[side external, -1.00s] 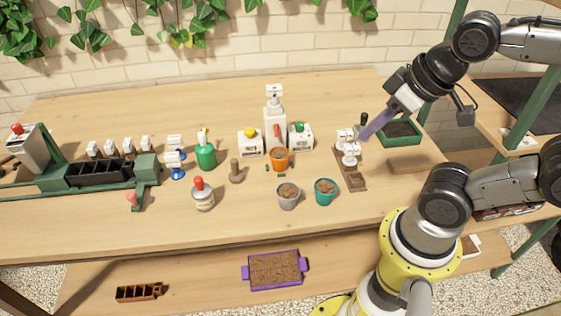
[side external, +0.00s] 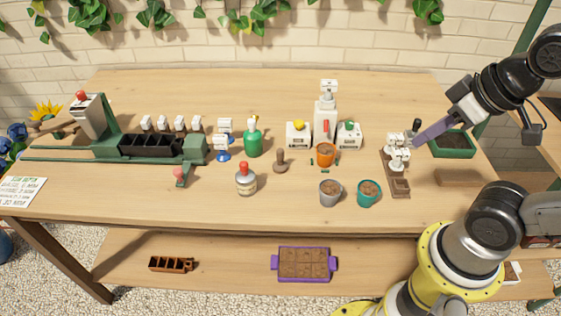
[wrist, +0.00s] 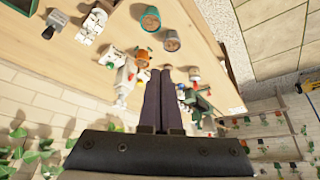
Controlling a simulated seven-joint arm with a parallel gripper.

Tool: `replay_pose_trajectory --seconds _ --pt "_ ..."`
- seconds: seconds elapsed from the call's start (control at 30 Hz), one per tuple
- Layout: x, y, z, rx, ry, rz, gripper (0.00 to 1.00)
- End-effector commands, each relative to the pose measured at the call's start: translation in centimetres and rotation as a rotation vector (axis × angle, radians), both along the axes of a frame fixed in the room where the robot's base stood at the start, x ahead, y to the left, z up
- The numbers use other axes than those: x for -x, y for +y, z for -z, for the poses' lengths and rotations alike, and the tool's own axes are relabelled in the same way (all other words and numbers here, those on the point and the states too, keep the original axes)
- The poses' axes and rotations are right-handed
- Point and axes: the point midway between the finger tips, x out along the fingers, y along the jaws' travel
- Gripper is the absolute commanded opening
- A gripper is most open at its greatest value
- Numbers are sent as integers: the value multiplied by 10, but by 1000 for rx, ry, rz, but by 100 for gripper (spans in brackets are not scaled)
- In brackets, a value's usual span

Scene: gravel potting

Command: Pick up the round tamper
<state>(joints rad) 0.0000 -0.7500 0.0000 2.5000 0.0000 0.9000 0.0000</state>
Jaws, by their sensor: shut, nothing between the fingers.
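The round tamper, a small brown wooden piece with a knobbed handle and a wider round base (side external: 280,162), stands upright on the table in the side external view. It is left of the orange pot (side external: 325,155) and right of the red-topped bottle (side external: 246,180). I cannot make it out surely in the wrist view.
A grey pot (side external: 330,193) and a teal pot (side external: 368,194) stand near the front edge. A green tray (side external: 455,153) lies at right.

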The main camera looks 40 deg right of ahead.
Motion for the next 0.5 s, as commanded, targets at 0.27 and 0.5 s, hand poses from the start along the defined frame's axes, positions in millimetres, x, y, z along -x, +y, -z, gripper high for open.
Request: replay_pose_trajectory --seconds 0.27,0.5 --pt "0 0 0 0 0 0 2" --pt "0 0 0 0 0 0 45"
